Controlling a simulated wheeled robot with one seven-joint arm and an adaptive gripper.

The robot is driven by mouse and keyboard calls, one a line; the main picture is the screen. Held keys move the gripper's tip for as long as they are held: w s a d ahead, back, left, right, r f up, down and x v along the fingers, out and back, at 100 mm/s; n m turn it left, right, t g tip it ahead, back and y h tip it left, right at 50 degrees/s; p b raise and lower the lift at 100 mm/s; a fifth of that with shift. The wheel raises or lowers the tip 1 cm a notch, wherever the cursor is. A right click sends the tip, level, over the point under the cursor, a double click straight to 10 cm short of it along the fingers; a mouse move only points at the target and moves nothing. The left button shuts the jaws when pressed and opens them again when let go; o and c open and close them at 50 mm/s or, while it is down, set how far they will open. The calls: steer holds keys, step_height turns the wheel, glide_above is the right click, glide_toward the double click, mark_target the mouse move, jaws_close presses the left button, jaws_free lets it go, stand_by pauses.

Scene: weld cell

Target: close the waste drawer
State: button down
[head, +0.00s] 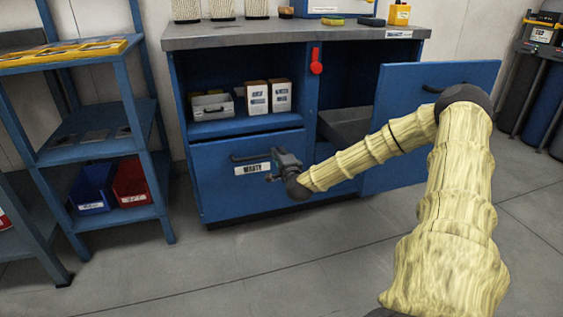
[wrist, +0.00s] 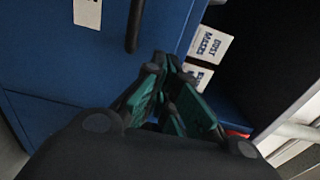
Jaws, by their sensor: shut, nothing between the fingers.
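The waste drawer (head: 215,185) is the blue front low on the left side of the cabinet, with a dark bar handle (head: 247,157) and a white label (head: 252,169). A narrow dark gap shows along its top edge, so it looks a little out or nearly flush; I cannot tell how far. My gripper (head: 273,163) is shut and empty at the right end of the handle, in front of the drawer. In the wrist view the shut fingers (wrist: 165,100) are near the drawer's edge, below the handle (wrist: 134,25). Contact is unclear.
Boxes labelled dust masks (wrist: 210,45) stand on the shelf above the drawer. The cabinet's right door (head: 400,130) stands open beside my arm. A blue rack (head: 85,155) with bins stands at the left. The floor in front is clear.

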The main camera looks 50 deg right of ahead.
mark_target(272, 139)
steer(key=b+x, duration=0.3)
steer(key=x, duration=0.2)
steer(key=shift+w+d+f, duration=0.15)
steer(key=shift+w, duration=0.15)
steer(key=shift+w+d+r+b, duration=0.2)
steer(key=shift+w+d+b, duration=0.15)
steer(key=shift+w, duration=0.3)
steer(key=b+x, duration=0.2)
steer(key=x, duration=0.2)
steer(key=shift+d+f, duration=0.1)
steer(key=shift+f, duration=0.1)
steer(key=shift+w+d+r+b, duration=0.1)
steer(key=shift+w+d+b, duration=0.05)
steer(key=shift+w+b, duration=0.15)
steer(key=shift+d+r, duration=0.1)
steer(key=shift+r, duration=0.3)
